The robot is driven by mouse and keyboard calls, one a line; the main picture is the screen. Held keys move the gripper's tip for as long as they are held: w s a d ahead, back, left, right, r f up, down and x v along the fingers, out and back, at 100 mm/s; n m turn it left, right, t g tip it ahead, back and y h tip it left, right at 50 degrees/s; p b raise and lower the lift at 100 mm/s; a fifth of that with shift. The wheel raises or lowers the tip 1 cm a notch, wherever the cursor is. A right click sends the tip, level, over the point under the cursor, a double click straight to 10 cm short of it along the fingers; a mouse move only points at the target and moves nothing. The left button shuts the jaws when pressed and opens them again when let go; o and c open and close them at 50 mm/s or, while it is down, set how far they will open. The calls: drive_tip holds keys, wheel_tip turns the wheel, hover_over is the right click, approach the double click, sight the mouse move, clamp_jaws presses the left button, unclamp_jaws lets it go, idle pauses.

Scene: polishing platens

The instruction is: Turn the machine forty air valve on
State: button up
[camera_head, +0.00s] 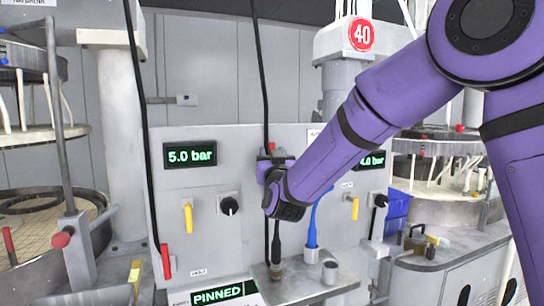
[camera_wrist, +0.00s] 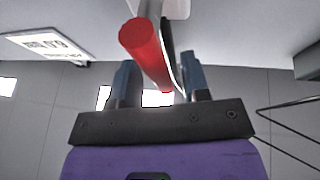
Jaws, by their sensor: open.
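A red round sign (camera_head: 361,34) reading 40 is on the grey column at upper right. My gripper (camera_head: 273,154) is in front of the grey panel (camera_head: 245,145), partly hidden by my wrist. A bit of red shows at its tip. In the wrist view, a red cylindrical handle (camera_wrist: 147,48) on a grey stem lies over the gap between the fingers of my gripper (camera_wrist: 161,84). The jaws are open; I cannot tell whether either finger touches the handle. A yellow lever (camera_head: 354,208) sits below the right pressure display (camera_head: 371,160).
The left display (camera_head: 190,156) reads 5.0 bar. Below it are another yellow lever (camera_head: 188,219), a black knob (camera_head: 229,206) and a red lever (camera_head: 166,262). A small shelf (camera_head: 315,287) with a blue hose (camera_head: 313,228) juts out below my wrist. Black cables hang nearby.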

drive_tip(key=v, duration=1)
drive_tip(key=shift+s, duration=0.25)
drive_tip(key=shift+f, duration=0.1)
drive_tip(key=s+d+f+g, duration=0.1)
drive_tip(key=s+d+g, duration=0.7)
drive_tip(key=s+d, duration=0.3)
drive_tip(key=s+d+f+g+h, duration=0.1)
drive_tip(key=s+d+g, duration=0.8)
drive_tip(key=s, duration=1.1)
drive_tip(key=d+f, duration=0.1)
drive_tip(key=d, duration=0.2)
drive_tip(key=shift+f+m+h, duration=0.25)
drive_tip(key=shift+m+h, duration=0.05)
drive_tip(key=shift+d, duration=0.1)
